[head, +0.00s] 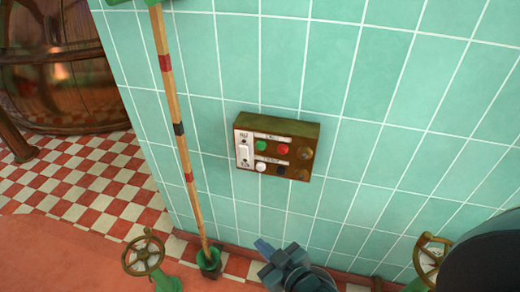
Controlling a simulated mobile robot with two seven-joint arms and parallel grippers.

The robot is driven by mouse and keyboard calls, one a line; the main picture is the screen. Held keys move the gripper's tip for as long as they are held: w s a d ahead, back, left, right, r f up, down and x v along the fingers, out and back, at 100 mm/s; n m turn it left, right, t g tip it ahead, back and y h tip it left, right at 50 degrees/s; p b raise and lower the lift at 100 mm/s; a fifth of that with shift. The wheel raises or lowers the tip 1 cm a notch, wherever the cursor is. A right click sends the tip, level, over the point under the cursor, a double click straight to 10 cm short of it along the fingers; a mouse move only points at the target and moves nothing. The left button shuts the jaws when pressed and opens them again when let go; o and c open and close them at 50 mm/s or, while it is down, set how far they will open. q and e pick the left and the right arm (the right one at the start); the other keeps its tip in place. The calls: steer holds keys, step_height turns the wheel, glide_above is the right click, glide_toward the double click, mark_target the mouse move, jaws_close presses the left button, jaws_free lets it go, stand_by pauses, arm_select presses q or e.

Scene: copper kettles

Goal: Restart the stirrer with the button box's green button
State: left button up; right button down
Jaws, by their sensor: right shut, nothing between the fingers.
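The button box (277,123) is a brown and brass box fixed on the tiled wall at the middle of the head view. Its green button (261,146) is in the upper row, left of a red button (283,149). Below are a white button (260,167) and a dark blue one (281,171). A white switch plate (243,155) is at the box's left. My right gripper (264,248) is shut and empty, below the box in the picture and apart from it. My left gripper is not in view. The stirrer cannot be made out.
A wooden pole with coloured bands (178,125) stands left of the box, its foot in a green holder (209,263). Brass handwheels stand at the lower left (143,254) and lower right (430,256). The wall around the box (380,120) is clear.

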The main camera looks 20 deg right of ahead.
mark_target(261, 146)
arm_select(q)
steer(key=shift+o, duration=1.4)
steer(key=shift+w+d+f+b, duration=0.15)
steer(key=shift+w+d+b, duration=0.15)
steer(key=shift+b, duration=0.3)
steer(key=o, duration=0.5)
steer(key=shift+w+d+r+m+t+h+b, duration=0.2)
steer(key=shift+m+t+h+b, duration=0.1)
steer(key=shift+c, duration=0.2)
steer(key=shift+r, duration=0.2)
arm_select(e)
steer(key=w+r+n+t+h, duration=0.1)
steer(key=w+r+n+t, duration=0.1)
steer(key=w+r+t, duration=0.5)
steer(key=w+r, duration=0.2)
steer(key=w, duration=0.3)
steer(key=shift+w+d+r+t, duration=0.25)
steer(key=shift+w+d+t, duration=0.05)
steer(key=shift+w+d, duration=0.1)
arm_select(q)
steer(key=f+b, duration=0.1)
steer(key=b, duration=0.1)
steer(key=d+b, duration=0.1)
steer(key=b, duration=0.1)
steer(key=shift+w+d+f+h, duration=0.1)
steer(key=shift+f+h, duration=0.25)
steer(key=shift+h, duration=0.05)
arm_select(e)
steer(key=w+d, duration=0.5)
steer(key=w, duration=0.2)
